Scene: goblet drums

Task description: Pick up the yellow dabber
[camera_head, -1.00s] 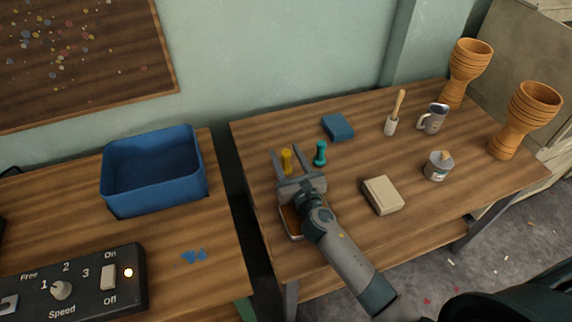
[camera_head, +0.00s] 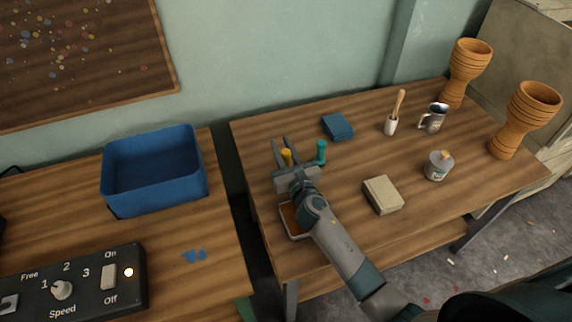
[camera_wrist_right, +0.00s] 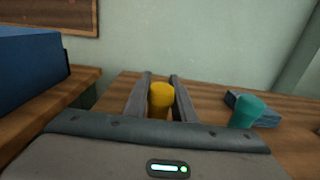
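The yellow dabber (camera_head: 287,156) is at the left part of the right-hand table, partly hidden by my right gripper (camera_head: 282,148). My right gripper is shut on it, one finger on each side. In the right wrist view the yellow dabber (camera_wrist_right: 160,98) sits between the two fingers, its rounded top showing and its lower part hidden by the gripper body. I cannot tell whether its base touches the table. My left gripper is not in view.
A teal dabber (camera_head: 320,152) stands just right of the gripper. A tray (camera_head: 289,228) lies under my right arm.

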